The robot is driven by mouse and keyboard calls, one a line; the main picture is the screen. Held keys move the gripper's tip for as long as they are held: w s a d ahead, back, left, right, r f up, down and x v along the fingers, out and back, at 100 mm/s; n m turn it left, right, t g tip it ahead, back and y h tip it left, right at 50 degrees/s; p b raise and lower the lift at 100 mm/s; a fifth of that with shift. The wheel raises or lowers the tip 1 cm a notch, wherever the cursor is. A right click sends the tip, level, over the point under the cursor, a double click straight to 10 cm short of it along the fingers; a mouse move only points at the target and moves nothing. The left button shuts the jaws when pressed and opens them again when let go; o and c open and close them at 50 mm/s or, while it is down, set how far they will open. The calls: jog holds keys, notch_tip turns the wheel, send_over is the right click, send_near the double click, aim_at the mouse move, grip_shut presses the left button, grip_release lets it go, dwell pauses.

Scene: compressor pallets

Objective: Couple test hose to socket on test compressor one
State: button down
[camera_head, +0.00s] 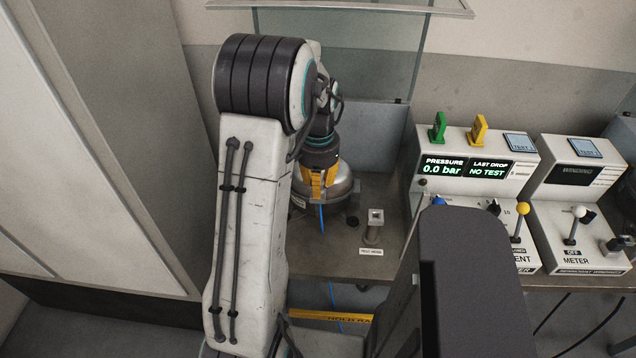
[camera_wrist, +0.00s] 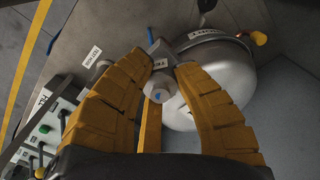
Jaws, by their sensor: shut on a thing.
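The test compressor is a silver dome (camera_head: 340,188) on the bench; in the wrist view it (camera_wrist: 215,75) fills the right middle, with labels on it. My gripper (camera_head: 318,185) has yellow fingers and is at the compressor's near side. In the wrist view my gripper (camera_wrist: 165,88) is shut on the pale round end of the test hose (camera_wrist: 162,88). A thin blue hose (camera_head: 322,220) hangs below the fingers. A grey block with a white label (camera_wrist: 160,52) lies just beyond the hose end, beside the dome. I cannot tell whether the hose end touches it or is seated.
An empty metal holder (camera_head: 375,218) with a label stands on the bench to the right. The control box with the pressure display (camera_head: 465,168) reads 0.0 bar and NO TEST. A second box (camera_head: 585,185) stands further right. A tall pale panel (camera_head: 95,140) is at left.

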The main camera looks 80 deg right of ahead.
jog(key=shift+f, duration=0.35)
jog(key=c, duration=1)
grip_release()
jog(key=shift+c, duration=0.2)
jog(key=shift+r, duration=3.8)
